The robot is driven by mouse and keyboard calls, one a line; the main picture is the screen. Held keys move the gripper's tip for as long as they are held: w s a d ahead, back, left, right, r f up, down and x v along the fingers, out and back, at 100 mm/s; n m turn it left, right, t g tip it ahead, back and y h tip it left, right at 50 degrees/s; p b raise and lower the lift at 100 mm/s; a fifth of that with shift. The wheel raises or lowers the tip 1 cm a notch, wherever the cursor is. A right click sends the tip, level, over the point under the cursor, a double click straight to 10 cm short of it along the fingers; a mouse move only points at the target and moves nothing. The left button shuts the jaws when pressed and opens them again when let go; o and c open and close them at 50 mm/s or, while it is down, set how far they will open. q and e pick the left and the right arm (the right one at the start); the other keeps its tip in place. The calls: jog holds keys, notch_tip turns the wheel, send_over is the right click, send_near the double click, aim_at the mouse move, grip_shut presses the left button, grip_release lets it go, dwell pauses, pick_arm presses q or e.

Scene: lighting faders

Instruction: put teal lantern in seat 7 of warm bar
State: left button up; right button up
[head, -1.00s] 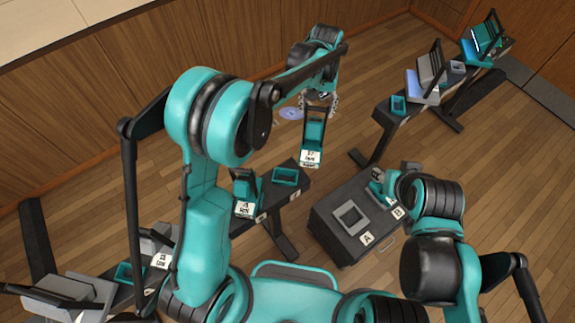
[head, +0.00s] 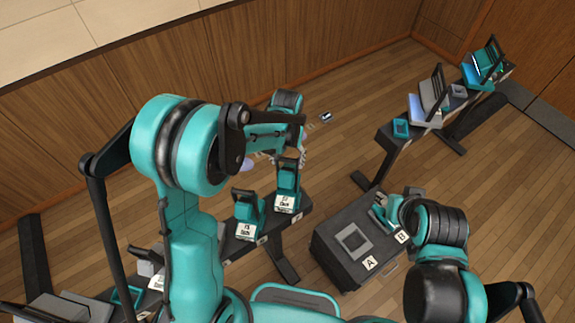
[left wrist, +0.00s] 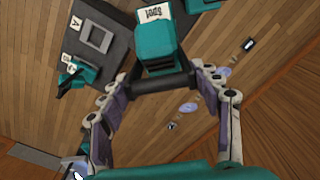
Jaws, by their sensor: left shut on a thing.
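The teal lantern (head: 287,183), with a black handle and a white label, hangs upright at the far end of the near bar (head: 276,229). It covers the spot of the teal seat there; I cannot tell if it is fully down in it. My left gripper (left wrist: 160,75) is shut on its handle, and the lantern (left wrist: 156,42) shows beyond the fingers in the left wrist view.
Another teal lantern (head: 247,210) stands close left of the held one on the same bar. The dark case (head: 340,269) with a grey frame and A and B labels stands to the right. Another bar (head: 387,141) with lit panels stands at the back right.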

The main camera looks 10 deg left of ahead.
aim_at(288, 170)
pick_arm(q)
jog(key=shift+f, duration=1.75)
jog(key=shift+f+b, duration=0.2)
jog(key=shift+b, duration=0.2)
jog(key=o, duration=1.9)
jog(key=shift+r, duration=0.1)
